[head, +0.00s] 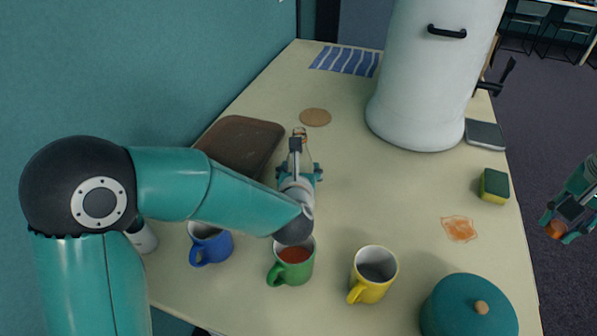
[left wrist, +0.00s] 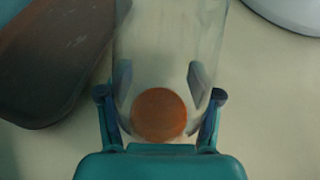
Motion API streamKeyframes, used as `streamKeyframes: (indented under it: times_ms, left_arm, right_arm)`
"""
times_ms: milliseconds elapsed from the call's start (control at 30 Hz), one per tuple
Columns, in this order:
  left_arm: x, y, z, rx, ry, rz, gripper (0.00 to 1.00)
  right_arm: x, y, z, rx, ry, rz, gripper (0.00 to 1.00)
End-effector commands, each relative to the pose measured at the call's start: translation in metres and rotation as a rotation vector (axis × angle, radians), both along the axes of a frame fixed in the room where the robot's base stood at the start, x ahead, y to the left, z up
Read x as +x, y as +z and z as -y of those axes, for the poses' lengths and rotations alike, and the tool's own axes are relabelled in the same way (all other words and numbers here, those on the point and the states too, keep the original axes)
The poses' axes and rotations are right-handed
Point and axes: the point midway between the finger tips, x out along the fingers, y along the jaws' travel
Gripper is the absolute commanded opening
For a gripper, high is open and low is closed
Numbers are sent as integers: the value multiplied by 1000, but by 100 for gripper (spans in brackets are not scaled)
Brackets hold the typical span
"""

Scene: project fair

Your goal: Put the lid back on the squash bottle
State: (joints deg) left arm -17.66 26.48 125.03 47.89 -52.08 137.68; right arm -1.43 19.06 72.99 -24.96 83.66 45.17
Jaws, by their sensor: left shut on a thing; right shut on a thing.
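The squash bottle (head: 305,153) is clear and shows just beyond my left gripper (head: 299,170), partly hidden by it. My left gripper is shut on it. In the left wrist view the clear bottle (left wrist: 170,50) stands between the two fingers (left wrist: 160,98). A round orange-brown disc (left wrist: 158,115) shows there within its outline; I cannot tell whether it is in the bottle or behind it. My right gripper (head: 562,222) is at the right edge of the head view, beyond the table's side. It is shut on a small orange thing, which looks like the lid (head: 555,230).
Blue (head: 209,248), green (head: 291,264) and yellow (head: 372,274) mugs stand near the front, with a teal lidded pot (head: 455,310). A brown tray (head: 238,142), cork coaster (head: 315,117) and white urn (head: 425,80) are farther back. A sponge (head: 494,186) and orange spill (head: 460,229) are right.

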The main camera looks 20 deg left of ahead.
Motion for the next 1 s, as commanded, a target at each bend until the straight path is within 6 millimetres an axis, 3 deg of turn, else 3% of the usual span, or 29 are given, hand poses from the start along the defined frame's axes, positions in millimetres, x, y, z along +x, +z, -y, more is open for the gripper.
streamKeyframes:
  times_ms: [467,1000]
  left_arm:
    - [0,14,0,-1,2,3,22]
    - [0,72,-1,-2,3,6,22]
  right_arm:
    - [0,1,-1,0,1,0,21]
    - [1,7,-1,0,2,0,21]
